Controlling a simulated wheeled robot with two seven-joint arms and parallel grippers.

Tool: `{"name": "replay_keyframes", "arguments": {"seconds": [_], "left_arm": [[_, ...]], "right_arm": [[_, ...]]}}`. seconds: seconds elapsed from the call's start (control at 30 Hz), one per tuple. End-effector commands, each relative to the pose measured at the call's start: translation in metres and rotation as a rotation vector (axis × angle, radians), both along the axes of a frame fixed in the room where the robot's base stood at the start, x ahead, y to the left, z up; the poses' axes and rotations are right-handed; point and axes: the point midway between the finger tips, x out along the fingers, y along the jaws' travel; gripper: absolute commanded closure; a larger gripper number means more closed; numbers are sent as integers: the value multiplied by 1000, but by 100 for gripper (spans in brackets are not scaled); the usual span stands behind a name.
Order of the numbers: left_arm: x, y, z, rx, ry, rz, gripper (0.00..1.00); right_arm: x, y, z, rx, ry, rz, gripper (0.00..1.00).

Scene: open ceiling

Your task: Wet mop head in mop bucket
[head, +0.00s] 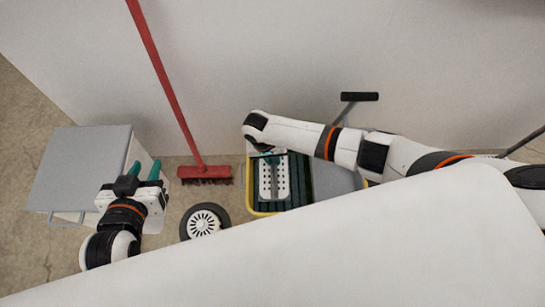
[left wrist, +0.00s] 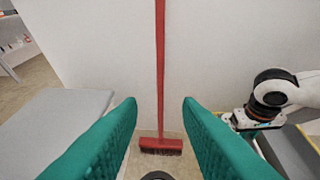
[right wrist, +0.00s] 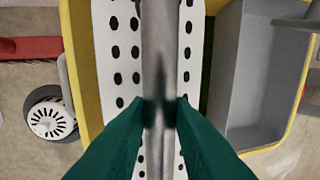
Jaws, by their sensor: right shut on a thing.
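A yellow mop bucket (head: 251,198) stands on the floor, with dark green slats inside. A white plate with black holes (head: 265,185) lies over its left part; I take it as the mop head. A grey rod (right wrist: 158,40) runs along the plate. My right gripper (right wrist: 158,112) is shut on this rod above the plate. In the head view the right gripper is mostly hidden under its wrist, over the bucket's back edge. Whether the head is wet cannot be told. My left gripper (head: 144,170) is open and empty, left of the bucket; its fingers show apart in the left wrist view (left wrist: 160,105).
A grey-topped cabinet (head: 80,165) stands at the left. A red broom (head: 205,172) leans on the wall behind. A round black-and-white thing (head: 204,221) sits left of the bucket. A grey compartment (right wrist: 255,70) fills the bucket's right side. A black handle (head: 359,96) rises behind.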

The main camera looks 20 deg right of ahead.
Motion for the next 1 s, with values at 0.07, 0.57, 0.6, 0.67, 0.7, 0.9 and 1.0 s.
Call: {"name": "replay_keyframes", "arguments": {"seconds": [0.07,0.57,0.6,0.67,0.7,0.9,1.0], "left_arm": [[-5,3,-4,11,45,3,68],[-44,18,-37,76,335,24,68],[-47,20,-39,81,360,27,68],[-52,21,-40,88,390,28,68],[-56,22,-41,93,411,30,68],[-73,29,-46,115,515,38,68],[-83,32,-48,125,567,43,68]], "right_arm": [[0,0,3,1,0,0,98],[0,0,14,1,0,0,98],[0,1,15,1,0,0,98],[0,1,18,1,0,0,98],[0,1,19,1,0,0,98],[0,0,26,0,0,0,98],[0,0,29,0,0,0,98]]}}
